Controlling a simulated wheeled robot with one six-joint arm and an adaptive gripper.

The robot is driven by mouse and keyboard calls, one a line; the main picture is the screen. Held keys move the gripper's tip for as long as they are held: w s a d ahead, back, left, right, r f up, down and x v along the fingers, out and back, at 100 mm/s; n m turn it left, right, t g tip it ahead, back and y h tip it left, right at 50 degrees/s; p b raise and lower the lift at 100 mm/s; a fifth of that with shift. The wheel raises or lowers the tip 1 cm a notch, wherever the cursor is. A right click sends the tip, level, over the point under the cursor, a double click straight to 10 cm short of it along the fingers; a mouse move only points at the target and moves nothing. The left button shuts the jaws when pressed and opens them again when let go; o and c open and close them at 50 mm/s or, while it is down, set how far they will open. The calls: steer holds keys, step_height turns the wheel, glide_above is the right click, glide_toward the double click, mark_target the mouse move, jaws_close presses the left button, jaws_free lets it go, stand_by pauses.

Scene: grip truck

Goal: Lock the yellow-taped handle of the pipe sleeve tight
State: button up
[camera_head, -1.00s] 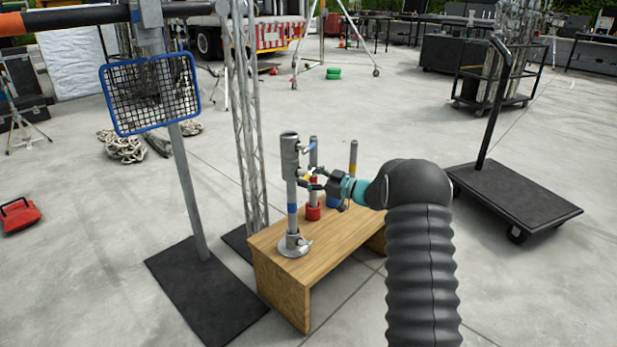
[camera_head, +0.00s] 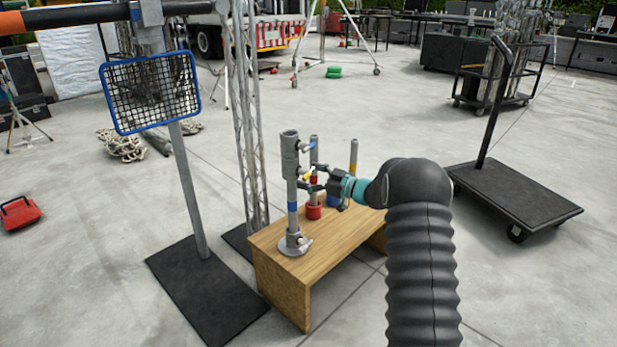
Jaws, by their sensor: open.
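The grey pipe sleeve (camera_head: 290,155) sits on an upright pole (camera_head: 292,208) with a round metal foot on the wooden bench (camera_head: 278,283). A blue-taped handle (camera_head: 308,147) sticks out to the right near its top. The yellow-taped handle (camera_head: 307,172) sticks out lower on the same side. My gripper (camera_head: 312,187) is open, just below and right of the yellow-taped handle, with its fingers pointing left toward the pole. Whether a finger touches the handle is too small to tell. My dark arm comes in from the lower right.
Behind my gripper stand a post with a red base (camera_head: 313,212) and another with a blue base (camera_head: 333,201). A lattice truss (camera_head: 246,120) and a blue-framed mesh panel (camera_head: 150,92) are at left. A black cart (camera_head: 515,198) stands at right on open floor.

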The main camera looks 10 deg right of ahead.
steer(key=v, duration=1.2)
